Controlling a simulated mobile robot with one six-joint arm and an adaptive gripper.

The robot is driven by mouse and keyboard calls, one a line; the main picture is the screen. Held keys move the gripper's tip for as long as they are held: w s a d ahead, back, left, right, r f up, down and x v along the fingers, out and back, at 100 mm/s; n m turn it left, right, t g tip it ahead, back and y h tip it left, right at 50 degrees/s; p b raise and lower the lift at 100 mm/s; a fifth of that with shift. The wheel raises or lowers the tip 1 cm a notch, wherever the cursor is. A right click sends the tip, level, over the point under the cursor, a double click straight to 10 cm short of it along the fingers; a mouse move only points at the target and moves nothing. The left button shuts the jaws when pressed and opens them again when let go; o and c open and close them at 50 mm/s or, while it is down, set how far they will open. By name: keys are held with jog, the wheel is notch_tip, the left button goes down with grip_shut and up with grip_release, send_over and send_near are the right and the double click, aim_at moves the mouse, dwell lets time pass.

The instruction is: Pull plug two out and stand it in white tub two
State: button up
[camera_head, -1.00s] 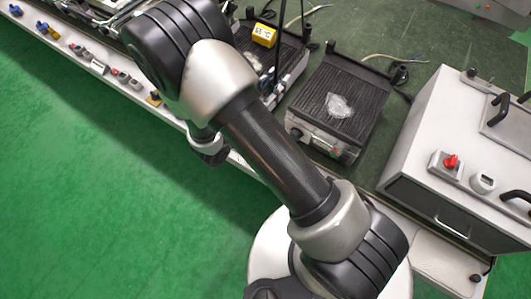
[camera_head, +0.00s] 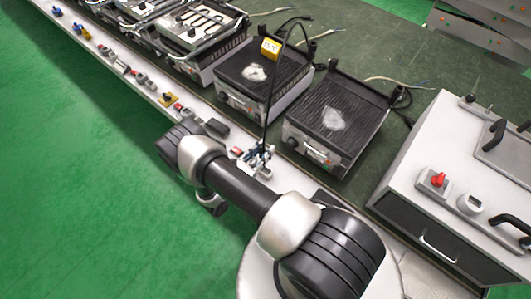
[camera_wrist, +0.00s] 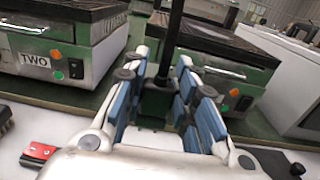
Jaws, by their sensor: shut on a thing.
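My gripper (camera_head: 258,160) is over the pale ledge in front of the grills in the head view. In the wrist view its blue-padded fingers (camera_wrist: 160,90) are shut on a black plug (camera_wrist: 157,101), with a thick black cable (camera_wrist: 173,35) rising from its top. The cable (camera_head: 270,100) runs up past the front of a grill in the head view. The plug is upright; its lower end is hidden by the gripper. A grill marked TWO (camera_wrist: 62,60) stands at the left in the wrist view. I cannot make out a white tub.
Two ribbed grills (camera_head: 335,120) stand on the dark green bench, with a white fryer-like box (camera_head: 465,150) at the right. A red switch (camera_wrist: 38,151) lies on the ledge at the left. More switches and plugs line the ledge. Green floor is free in front.

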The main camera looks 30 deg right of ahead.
jog(key=shift+s+d+f, duration=0.3)
jog(key=shift+f, duration=0.25)
notch_tip(320, 180, down, 6)
jog(key=b, duration=0.6)
jog(key=shift+r, duration=0.1)
jog(key=shift+f+b, duration=1.2)
jog(key=shift+b, duration=0.4)
dwell(1.6)
jog(key=shift+f, duration=1.1)
jog(key=o, duration=1.1)
jog(key=shift+o, duration=0.2)
jog(key=shift+a, duration=0.1)
